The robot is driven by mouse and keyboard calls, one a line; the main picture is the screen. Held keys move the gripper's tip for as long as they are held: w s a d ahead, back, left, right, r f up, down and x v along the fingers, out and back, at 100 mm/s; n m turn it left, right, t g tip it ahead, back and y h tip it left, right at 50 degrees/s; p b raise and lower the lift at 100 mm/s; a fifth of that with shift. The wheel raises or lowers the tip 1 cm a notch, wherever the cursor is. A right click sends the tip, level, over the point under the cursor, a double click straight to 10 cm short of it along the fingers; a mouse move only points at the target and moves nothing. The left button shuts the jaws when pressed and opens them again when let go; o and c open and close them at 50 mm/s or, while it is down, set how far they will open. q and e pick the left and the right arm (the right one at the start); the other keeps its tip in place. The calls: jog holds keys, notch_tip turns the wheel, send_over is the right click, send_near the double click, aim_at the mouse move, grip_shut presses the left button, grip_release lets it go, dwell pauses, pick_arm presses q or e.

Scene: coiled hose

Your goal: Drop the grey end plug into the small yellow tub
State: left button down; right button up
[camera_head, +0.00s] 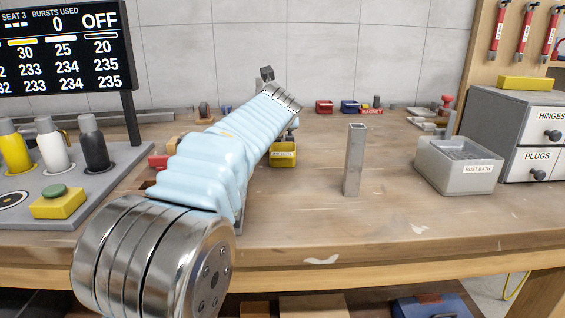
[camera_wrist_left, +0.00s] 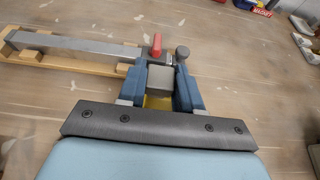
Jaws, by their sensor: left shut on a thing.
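In the left wrist view my left gripper (camera_wrist_left: 161,82) is shut on the grey end plug (camera_wrist_left: 160,79), a small block between its two blue fingers. A strip of yellow, likely the small yellow tub (camera_wrist_left: 158,102), shows just below the plug. In the head view the tub (camera_head: 283,161) stands on the bench right beside my left forearm, with a label on its front. My forearm hides the plug and most of the gripper there. I cannot tell how high the plug is above the tub. My right gripper is not in view.
An upright square metal tube (camera_head: 354,160) stands right of the tub. A grey rust bath tub (camera_head: 458,179) and drawers (camera_head: 516,130) are further right. In the wrist view a metal bar (camera_wrist_left: 75,44) lies on wood beside a red handle (camera_wrist_left: 156,45). The front middle of the bench is clear.

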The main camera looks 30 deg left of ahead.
pick_arm(q)
jog(key=c, duration=0.7)
grip_release()
jog(key=shift+d, duration=0.1)
jog(key=shift+b+v, duration=2.45)
jog(key=shift+v, duration=4.45)
jog(key=shift+s+f, duration=0.1)
